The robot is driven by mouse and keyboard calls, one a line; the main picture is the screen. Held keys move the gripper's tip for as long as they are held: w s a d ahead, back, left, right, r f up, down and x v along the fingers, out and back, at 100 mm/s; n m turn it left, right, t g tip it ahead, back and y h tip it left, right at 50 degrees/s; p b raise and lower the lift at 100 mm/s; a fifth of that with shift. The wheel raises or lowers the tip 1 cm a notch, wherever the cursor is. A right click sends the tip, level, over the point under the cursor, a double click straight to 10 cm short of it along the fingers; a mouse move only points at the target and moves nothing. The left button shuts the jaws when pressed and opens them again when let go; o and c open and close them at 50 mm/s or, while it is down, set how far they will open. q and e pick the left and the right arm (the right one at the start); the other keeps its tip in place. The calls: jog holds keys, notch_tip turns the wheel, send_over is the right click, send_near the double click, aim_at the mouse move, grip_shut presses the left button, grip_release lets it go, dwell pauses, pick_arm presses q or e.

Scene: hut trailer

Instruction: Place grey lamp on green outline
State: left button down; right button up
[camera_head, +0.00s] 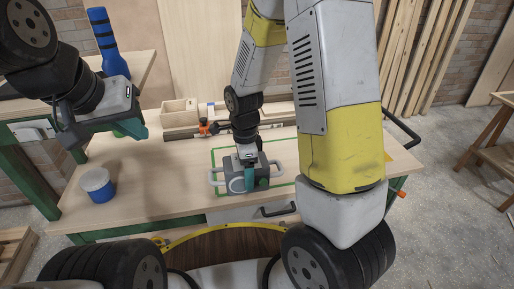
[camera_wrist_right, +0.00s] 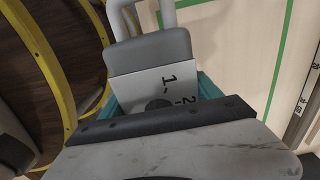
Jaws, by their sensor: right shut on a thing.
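The grey lamp (camera_head: 238,184) is a boxy grey body with pale handles on both sides, at the workbench's front middle. My right gripper (camera_head: 249,178) is shut on it from above. In the right wrist view the lamp (camera_wrist_right: 150,52) sits between the teal fingers of my right gripper (camera_wrist_right: 160,95), its label and a handle showing. The green outline (camera_head: 298,165) is a thin rectangle on the benchtop around and behind the lamp; its front edge is mostly hidden. The outline also shows right of the lamp in the wrist view (camera_wrist_right: 280,55). Whether the lamp touches the bench is unclear. My left gripper (camera_head: 107,138) is open and empty above the bench's left side.
A blue-and-white tub (camera_head: 97,185) stands on the bench (camera_head: 150,205) at left. A wooden box (camera_head: 180,112) and an orange-and-black clamp (camera_head: 209,128) lie at the back. A blue bottle-like object (camera_head: 104,38) stands at back left. The bench between tub and lamp is clear.

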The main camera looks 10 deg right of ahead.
jog(key=shift+w+d+f, duration=0.15)
jog(key=shift+w+d, duration=0.1)
jog(key=shift+d, duration=0.05)
jog(key=w+d, duration=0.2)
jog(key=w, duration=0.2)
jog(key=w+d+f, duration=0.1)
jog(key=w+d, duration=0.2)
jog(key=w, duration=0.1)
jog(key=w+d, duration=0.3)
jog(key=w, duration=0.1)
jog(key=shift+w+d+f, duration=0.15)
jog(key=shift+f, duration=1.8)
jog(key=shift+f, duration=0.15)
jog(key=o, duration=1.9)
jog(key=shift+c, duration=0.2)
